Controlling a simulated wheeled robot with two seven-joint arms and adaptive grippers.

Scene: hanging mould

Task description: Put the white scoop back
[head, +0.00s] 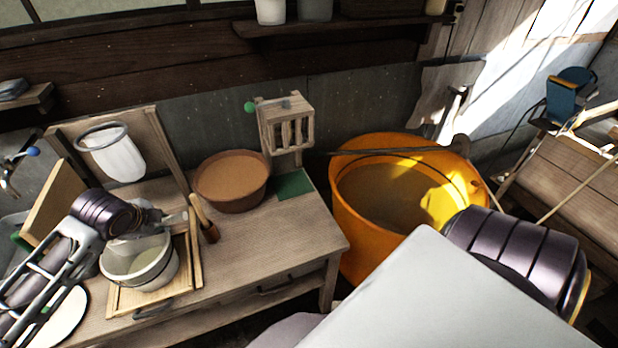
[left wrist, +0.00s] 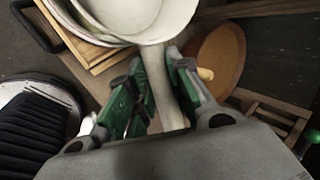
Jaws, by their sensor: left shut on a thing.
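My left gripper (head: 160,216) is above the rim of a pale pot (head: 150,275) at the left of the bench. In the left wrist view the green-padded fingers (left wrist: 158,90) are shut on a pale handle (left wrist: 157,75), which seems to be the white scoop's. The handle runs up toward white rounded shapes at the top; I cannot tell clearly where the scoop's bowl ends and the pot begins. In the head view my arm and gripper hide most of the scoop. My right gripper is not in view; only part of that arm shows.
A brown bowl (head: 233,199), a wooden-handled tool (head: 204,220) and a slotted wooden holder (head: 287,127) are on the bench (head: 270,238). A white cloth strainer (head: 118,158) hangs at the left. An orange tub (head: 352,228) stands right of the bench. Bench space before the bowl is clear.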

